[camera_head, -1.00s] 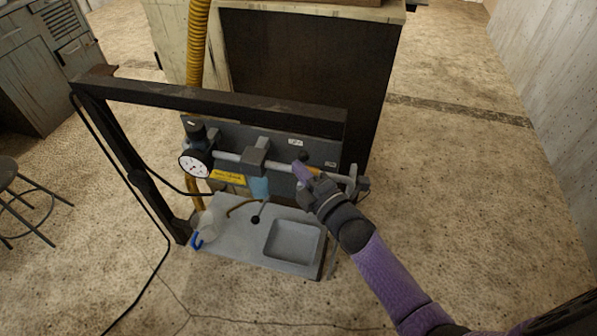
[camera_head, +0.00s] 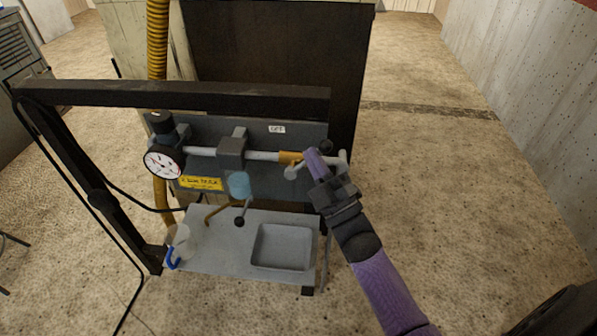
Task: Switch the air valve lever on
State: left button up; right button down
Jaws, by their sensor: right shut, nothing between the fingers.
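The air valve shows as an orange body (camera_head: 290,157) on the grey pipe, near the pipe's right end. A black knob (camera_head: 325,146), which looks like the lever's end, stands just right of my fingertips. A white label reading OFF (camera_head: 277,129) is on the panel above the valve. My right gripper (camera_head: 315,161) is shut and empty. Its purple fingers point up and left, beside the valve body, and cover part of the lever. I cannot tell whether they touch the lever. My left gripper is out of view.
A dark frame (camera_head: 200,97) spans above the panel. A shelf with a recessed tray (camera_head: 284,228) is below.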

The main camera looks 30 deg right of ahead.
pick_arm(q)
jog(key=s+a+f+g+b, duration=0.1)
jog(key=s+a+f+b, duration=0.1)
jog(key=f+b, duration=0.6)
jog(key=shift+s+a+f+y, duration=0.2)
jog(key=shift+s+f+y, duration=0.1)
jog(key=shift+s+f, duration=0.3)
pick_arm(e)
jog(key=f+m+h, duration=0.1)
jog(key=m+h, duration=0.4)
jog(key=s+d+f+m+h, duration=0.1)
jog(key=f+m+h, duration=0.1)
jog(key=m+h, duration=0.3)
jog(key=d+f+m+h, duration=0.1)
jog(key=f+m+h, duration=0.1)
jog(key=m+h, duration=0.3)
jog(key=shift+s+m+t+h, duration=0.15)
jog(key=shift+m+t+h, duration=0.2)
jog(key=shift+m, duration=0.65)
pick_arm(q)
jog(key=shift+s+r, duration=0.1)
pick_arm(e)
jog(key=shift+f, duration=0.1)
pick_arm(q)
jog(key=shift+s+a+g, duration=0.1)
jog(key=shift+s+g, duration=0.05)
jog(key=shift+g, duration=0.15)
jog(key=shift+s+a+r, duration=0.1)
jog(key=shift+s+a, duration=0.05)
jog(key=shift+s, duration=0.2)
